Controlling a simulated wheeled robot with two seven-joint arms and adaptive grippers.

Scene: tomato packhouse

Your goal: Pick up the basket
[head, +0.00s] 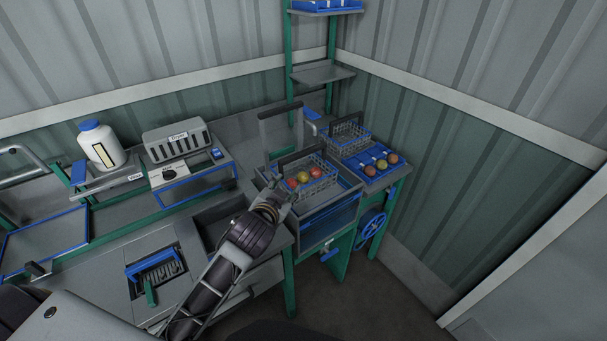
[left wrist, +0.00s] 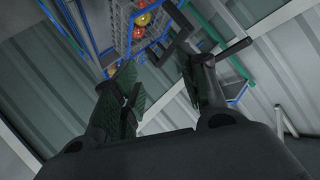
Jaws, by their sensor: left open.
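A wire basket (head: 328,190) with a blue rim and a dark raised handle holds several red and yellow tomatoes. It stands on a grey and blue stand near the middle of the bench in the head view. In the left wrist view the basket (left wrist: 126,42) is at the top, with its dark handle (left wrist: 178,45) reaching toward my fingers. My left gripper (head: 277,193) is at the basket's left side in the head view. In the left wrist view its fingers (left wrist: 160,78) are apart with nothing seen between them. My right gripper is not in view.
A second wire basket (head: 348,138) stands behind at right, beside a blue tray (head: 371,169) with several tomatoes. A white bottle (head: 101,145) and a grey machine (head: 177,140) stand at the left. A blue handwheel (head: 371,228) sticks out below. The corrugated wall closes the back.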

